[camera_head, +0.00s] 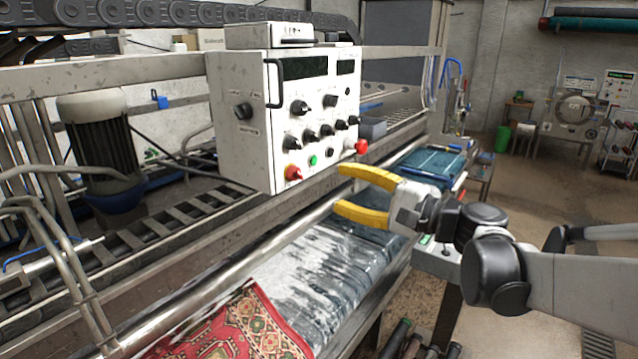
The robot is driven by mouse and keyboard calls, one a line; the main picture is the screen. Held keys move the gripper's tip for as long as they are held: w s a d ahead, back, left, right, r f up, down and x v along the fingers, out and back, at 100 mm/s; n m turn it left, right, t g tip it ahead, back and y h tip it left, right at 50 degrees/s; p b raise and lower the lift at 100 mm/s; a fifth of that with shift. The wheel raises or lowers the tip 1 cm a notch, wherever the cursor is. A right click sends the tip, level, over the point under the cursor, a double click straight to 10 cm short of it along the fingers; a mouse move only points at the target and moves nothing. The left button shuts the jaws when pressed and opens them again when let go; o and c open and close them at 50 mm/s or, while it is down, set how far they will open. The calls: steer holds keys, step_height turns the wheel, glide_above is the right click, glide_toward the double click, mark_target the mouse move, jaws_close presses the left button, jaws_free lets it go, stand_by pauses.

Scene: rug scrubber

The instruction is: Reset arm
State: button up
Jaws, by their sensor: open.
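My gripper (342,187) has two yellow fingers spread apart and nothing between them. It points left, in front of and above the machine's wet bed, just right of and below the control box's lower right corner in the picture. My dark and grey arm comes in from the right edge. I cannot tell how far the fingers are from the box in depth.
A red patterned rug (235,335) lies on the wet bed (325,265) at the bottom. A metal roller bar (215,290) runs along the bed. A motor (95,140) stands at left. Open floor (540,195) lies at right, with a green bin (503,138) further back.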

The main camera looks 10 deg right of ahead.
steer(key=shift+s+d, duration=0.1)
steer(key=shift+s, duration=0.05)
steer(key=s+a+f+n+g+h+b, duration=0.2)
steer(key=s+f+b, duration=0.1)
steer(key=f, duration=0.3)
steer(key=s+a+f+n+g+h+b, duration=0.1)
steer(key=s+a+f+b, duration=0.1)
steer(key=s+f, duration=0.3)
steer(key=s+d+f+n+g+h+b, duration=0.1)
steer(key=s+d+f+n+h+b, duration=0.1)
steer(key=f, duration=0.5)
steer(key=s+d+f+n+g+h+b, duration=0.1)
steer(key=s+d+f+n+h+b, duration=0.2)
steer(key=s+f, duration=0.4)
steer(key=s+d+f+n+h+b, duration=0.2)
steer(key=s+d+f+h+b, duration=0.1)
steer(key=f, duration=0.4)
steer(key=shift+s+d+f+n+g+h+b, duration=0.35)
steer(key=shift+s+d+n+g+h+b, duration=0.1)
steer(key=shift+s+h, duration=0.6)
steer(key=shift+s, duration=0.1)
